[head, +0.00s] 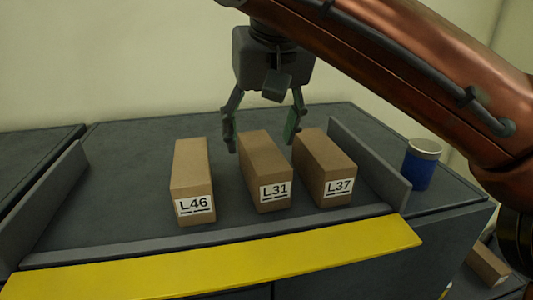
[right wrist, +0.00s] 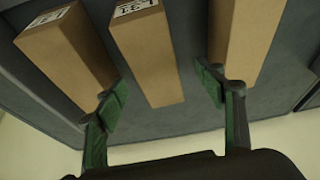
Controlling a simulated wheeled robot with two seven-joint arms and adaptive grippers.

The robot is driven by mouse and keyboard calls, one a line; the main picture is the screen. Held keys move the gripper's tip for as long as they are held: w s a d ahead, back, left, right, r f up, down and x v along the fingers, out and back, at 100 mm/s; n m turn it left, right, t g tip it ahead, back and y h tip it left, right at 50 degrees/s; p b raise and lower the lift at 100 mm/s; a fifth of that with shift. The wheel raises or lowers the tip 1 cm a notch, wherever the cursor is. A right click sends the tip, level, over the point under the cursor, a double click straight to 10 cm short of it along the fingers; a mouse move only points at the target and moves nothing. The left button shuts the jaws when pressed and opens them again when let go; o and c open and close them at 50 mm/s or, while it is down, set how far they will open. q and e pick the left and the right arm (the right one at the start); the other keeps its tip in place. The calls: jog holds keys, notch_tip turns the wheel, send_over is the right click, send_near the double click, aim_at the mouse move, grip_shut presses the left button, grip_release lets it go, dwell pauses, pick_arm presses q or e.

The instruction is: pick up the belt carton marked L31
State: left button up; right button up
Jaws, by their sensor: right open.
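The carton marked L31 (head: 262,165) stands on the grey surface between two others, its label facing the front. My right gripper (head: 261,143) is open at its far end, one finger on each side in the head view. The right wrist view shows the L31 carton (right wrist: 148,58) between and beyond the two green-padded fingertips of the gripper (right wrist: 165,95), with nothing held. Whether a finger touches a carton I cannot tell. My left gripper is not in view.
Carton L46 (head: 191,175) stands left and carton L37 (head: 325,165) close on the right. Low grey walls (head: 370,165) flank the surface, with a yellow strip (head: 220,266) in front.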

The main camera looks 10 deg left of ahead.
aim_at(264, 152)
jog(key=shift+f, duration=1)
jog(key=shift+w+f, duration=0.1)
jog(key=shift+f, duration=0.2)
jog(key=x, duration=0.1)
jog(key=p+x, duration=0.1)
jog(key=x, duration=0.2)
jog(key=shift+w+d+f, duration=0.1)
jog(key=shift+w+d, duration=0.1)
jog(key=shift+d, duration=0.05)
jog(key=shift+f, duration=0.25)
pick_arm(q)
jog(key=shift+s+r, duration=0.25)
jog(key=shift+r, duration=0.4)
pick_arm(e)
jog(key=shift+a, duration=0.1)
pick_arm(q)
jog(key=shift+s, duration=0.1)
pick_arm(e)
jog(key=shift+w, duration=0.1)
jog(key=shift+c, duration=0.5)
jog(key=c, duration=0.6)
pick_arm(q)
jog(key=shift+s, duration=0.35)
pick_arm(e)
jog(key=c, duration=0.8)
